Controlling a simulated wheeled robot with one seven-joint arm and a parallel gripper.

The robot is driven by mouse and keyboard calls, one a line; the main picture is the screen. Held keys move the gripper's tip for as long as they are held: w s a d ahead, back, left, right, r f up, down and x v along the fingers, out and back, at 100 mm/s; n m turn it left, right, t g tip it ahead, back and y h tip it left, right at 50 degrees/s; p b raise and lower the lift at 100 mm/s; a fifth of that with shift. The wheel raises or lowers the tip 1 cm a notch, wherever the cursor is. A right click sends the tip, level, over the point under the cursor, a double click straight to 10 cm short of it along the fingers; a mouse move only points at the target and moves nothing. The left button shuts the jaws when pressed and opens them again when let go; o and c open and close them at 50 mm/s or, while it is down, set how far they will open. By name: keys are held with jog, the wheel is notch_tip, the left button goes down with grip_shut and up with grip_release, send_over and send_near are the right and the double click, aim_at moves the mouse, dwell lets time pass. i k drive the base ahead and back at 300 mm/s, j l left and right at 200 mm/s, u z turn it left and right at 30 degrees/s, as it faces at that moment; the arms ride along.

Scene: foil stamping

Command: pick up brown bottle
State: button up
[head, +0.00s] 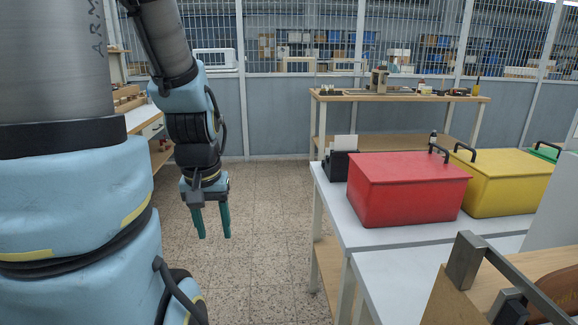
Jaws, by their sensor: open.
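My gripper (214,232) hangs pointing down above the open floor at centre left, its two teal fingers apart with nothing between them. I cannot make out a brown bottle for certain. A slim dark upright item with a yellowish top (477,86) stands at the right end of the far wooden table (340,97), too small to identify. Other small items on that table are also too small to tell. My gripper is well apart from all of these.
A red lidded box (408,190) and a yellow lidded box (507,183) stand on the white table (400,236) at right. A black holder with white paper (340,158) is beside them. A metal bracket (480,262) is at lower right. Tiled floor (265,215) is clear in the middle.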

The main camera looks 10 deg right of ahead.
aim_at(421, 82)
jog(key=i, duration=1)
jog(key=i+l+z, duration=0.15)
jog(key=i, duration=0.85)
jog(key=i+j, duration=0.15)
jog(key=i, duration=0.85)
jog(key=i+z, duration=0.15)
jog(key=i, duration=0.85)
jog(key=i+z, duration=0.75)
jog(key=i+j+z, duration=0.2)
jog(key=i+z, duration=0.2)
jog(key=i+l+z, duration=0.2)
jog(key=z, duration=0.25)
jog(key=i+z, duration=0.7)
jog(key=z, duration=0.15)
jog(key=i+z, duration=0.15)
jog(key=i, duration=0.75)
jog(key=i+z, duration=0.15)
jog(key=i, duration=0.75)
jog(key=i+z, duration=0.15)
jog(key=i, duration=0.8)
jog(key=i+j+z, duration=0.1)
jog(key=i, duration=0.85)
jog(key=i+u, duration=0.1)
jog(key=u, duration=0.3)
jog(key=i+u, duration=0.1)
jog(key=u, duration=0.3)
jog(key=l+u, duration=0.1)
jog(key=u, duration=0.35)
jog(key=i+l+u, duration=0.1)
jog(key=u, duration=2.5)
